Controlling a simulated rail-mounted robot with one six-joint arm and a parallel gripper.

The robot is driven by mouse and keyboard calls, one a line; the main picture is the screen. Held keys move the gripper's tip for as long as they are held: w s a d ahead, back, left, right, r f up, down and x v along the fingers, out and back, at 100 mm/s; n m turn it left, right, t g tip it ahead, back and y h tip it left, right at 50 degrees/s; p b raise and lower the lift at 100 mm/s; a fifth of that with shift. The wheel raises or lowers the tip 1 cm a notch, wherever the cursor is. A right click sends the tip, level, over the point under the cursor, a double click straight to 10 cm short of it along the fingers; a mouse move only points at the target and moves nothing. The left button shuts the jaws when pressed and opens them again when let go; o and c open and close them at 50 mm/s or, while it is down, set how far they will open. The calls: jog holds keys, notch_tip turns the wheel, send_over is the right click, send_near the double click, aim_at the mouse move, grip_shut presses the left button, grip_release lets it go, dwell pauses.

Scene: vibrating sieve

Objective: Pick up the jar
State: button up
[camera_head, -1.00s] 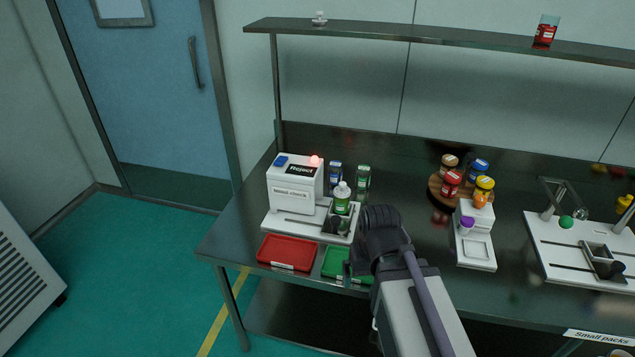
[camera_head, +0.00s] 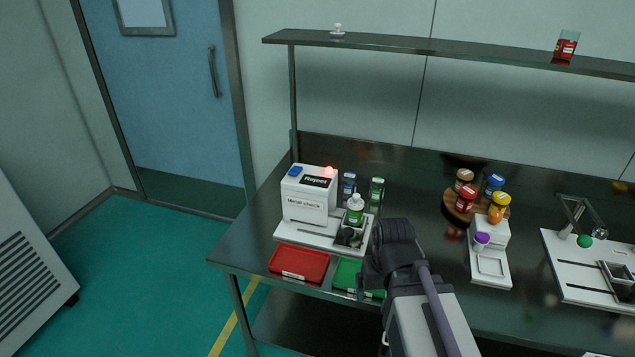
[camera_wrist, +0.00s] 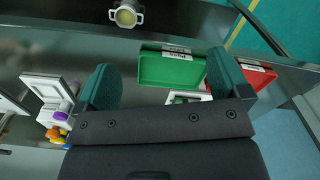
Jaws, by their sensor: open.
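Which jar is meant is unclear. A green white-capped bottle (camera_head: 355,211) stands on the white metal-check machine (camera_head: 308,200). Red (camera_head: 465,199), blue (camera_head: 494,184), yellow (camera_head: 500,204) and brown-lidded (camera_head: 463,179) jars stand on or by a round wooden stand. A red-labelled jar (camera_head: 566,46) is on the upper shelf. My gripper (camera_head: 397,243) is just right of the metal-check machine, above the table's front part. In the wrist view, its two fingers (camera_wrist: 163,68) are apart with nothing held between them; the green tray (camera_wrist: 180,69) lies below and beyond.
The red tray (camera_head: 299,264) and green tray (camera_head: 347,275) lie at the table's front edge. The machine shows a red lamp and a "Reject" sign. Blue and green containers (camera_head: 377,190) stand behind. A white scale (camera_head: 490,250) is to the right. The shelf (camera_head: 450,47) overhangs the back.

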jog(key=shift+c, duration=0.4)
jog(key=n+p, duration=0.5)
jog(key=n, duration=0.9)
send_near(356, 202)
jog(key=shift+w+d+f, duration=0.2)
jog(key=shift+w, duration=0.15)
jog(key=shift+w+n, duration=0.3)
jog(key=shift+n, duration=0.9)
jog(key=shift+s+n, duration=0.35)
jog(key=shift+n, duration=0.65)
jog(key=f+b, duration=1.1)
jog(key=shift+a+f, duration=0.15)
jog(key=shift+a, duration=0.05)
jog(key=shift+r, duration=0.25)
jog(key=c, duration=1.1)
